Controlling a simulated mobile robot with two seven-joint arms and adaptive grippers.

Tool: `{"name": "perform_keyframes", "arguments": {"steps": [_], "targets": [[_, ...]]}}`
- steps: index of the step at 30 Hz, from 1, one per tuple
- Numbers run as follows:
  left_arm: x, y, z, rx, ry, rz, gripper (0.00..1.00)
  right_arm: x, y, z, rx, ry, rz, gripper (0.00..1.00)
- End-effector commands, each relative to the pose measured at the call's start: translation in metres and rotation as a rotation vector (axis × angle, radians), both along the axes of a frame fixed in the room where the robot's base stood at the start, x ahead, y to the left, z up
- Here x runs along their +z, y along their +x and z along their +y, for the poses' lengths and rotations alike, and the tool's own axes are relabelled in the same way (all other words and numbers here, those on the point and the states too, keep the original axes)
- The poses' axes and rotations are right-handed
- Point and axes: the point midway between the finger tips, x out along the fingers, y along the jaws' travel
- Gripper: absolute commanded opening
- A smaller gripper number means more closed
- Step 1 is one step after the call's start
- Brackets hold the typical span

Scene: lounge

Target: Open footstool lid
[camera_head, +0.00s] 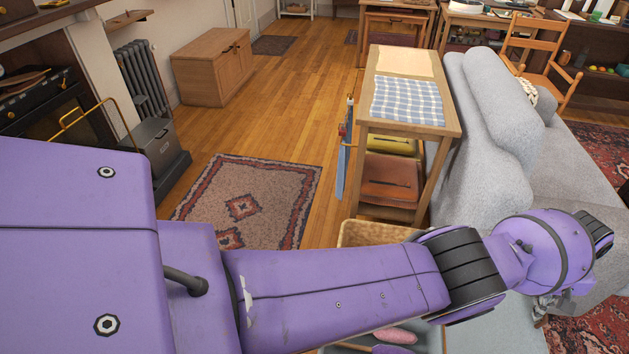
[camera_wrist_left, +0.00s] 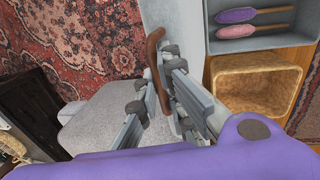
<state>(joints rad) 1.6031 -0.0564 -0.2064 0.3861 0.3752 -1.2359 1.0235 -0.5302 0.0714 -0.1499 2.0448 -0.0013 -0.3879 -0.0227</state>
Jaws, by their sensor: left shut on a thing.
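The footstool's open box (camera_wrist_left: 205,48) shows in the left wrist view, grey inside. A purple item (camera_wrist_left: 236,15) and a pink item (camera_wrist_left: 250,31), both with wooden handles, lie in it. A pale grey panel, which looks like the lid (camera_wrist_left: 180,20), stands swung out beside the box; it also shows in the head view (camera_head: 512,330). My left gripper (camera_wrist_left: 158,95) is shut on a brown strap (camera_wrist_left: 153,48) at the panel's outer edge. In the head view my left gripper (camera_head: 545,308) is mostly hidden behind its wrist. My right gripper is not in view.
A wicker basket (camera_head: 372,233) stands just beyond the box. A wooden side table (camera_head: 447,118) with a checked cloth stands behind it. The grey sofa (camera_head: 482,145) is close to my left wrist. Floor is clear around the small rug (camera_head: 280,185).

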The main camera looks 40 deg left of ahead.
Motion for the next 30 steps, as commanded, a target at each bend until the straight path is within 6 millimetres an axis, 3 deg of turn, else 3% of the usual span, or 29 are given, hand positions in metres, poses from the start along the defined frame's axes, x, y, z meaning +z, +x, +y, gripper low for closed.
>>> {"name": "perform_keyframes", "arguments": {"steps": [1, 2, 6, 20, 26, 30], "targets": [[0.006, 0.004, -0.003, -0.005, -0.005, -0.013, 0.0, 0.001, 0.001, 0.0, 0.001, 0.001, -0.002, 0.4], [0.006, 0.004, -0.003, -0.005, -0.005, -0.014, 0.11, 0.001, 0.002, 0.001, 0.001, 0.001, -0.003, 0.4], [0.005, 0.003, -0.002, -0.005, -0.004, -0.011, 0.26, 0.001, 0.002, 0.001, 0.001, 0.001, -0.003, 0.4], [0.005, 0.001, 0.0, -0.002, -0.003, -0.002, 0.26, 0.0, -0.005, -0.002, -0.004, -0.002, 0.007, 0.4], [0.022, -0.001, 0.003, -0.002, -0.004, -0.005, 0.26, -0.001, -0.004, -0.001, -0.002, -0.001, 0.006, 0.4], [0.046, -0.003, 0.007, -0.001, -0.005, -0.007, 0.26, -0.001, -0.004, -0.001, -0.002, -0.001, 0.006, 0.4]]}}
